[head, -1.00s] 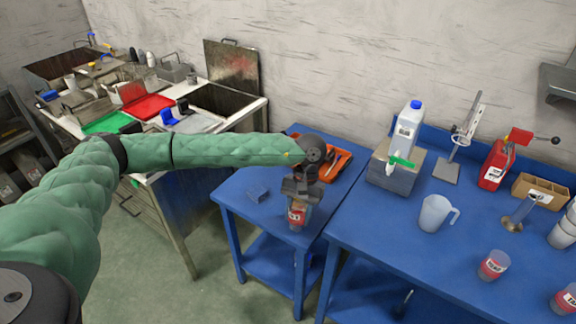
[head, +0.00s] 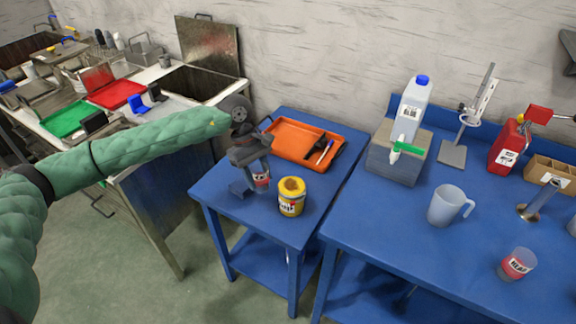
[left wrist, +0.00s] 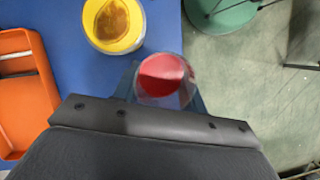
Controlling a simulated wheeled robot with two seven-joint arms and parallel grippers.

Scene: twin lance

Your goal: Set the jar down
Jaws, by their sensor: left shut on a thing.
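The jar (head: 261,183) is a small clear cup with red contents and a label. My left gripper (head: 256,172) is shut on it from above, over the left part of the small blue table (head: 232,207). In the left wrist view the jar (left wrist: 163,78) sits upright between the fingers, near the table's edge, with floor beyond. I cannot tell whether its base touches the table. The gripper hides part of the jar in the head view. My right gripper is not in view.
A yellow tin (head: 291,197) stands just right of the jar. An orange tray (head: 293,140) with tools lies at the back of the small table. The larger blue table (head: 395,240) at right holds a pitcher (head: 447,206) and a red-filled cup (head: 517,264). The small table's front is clear.

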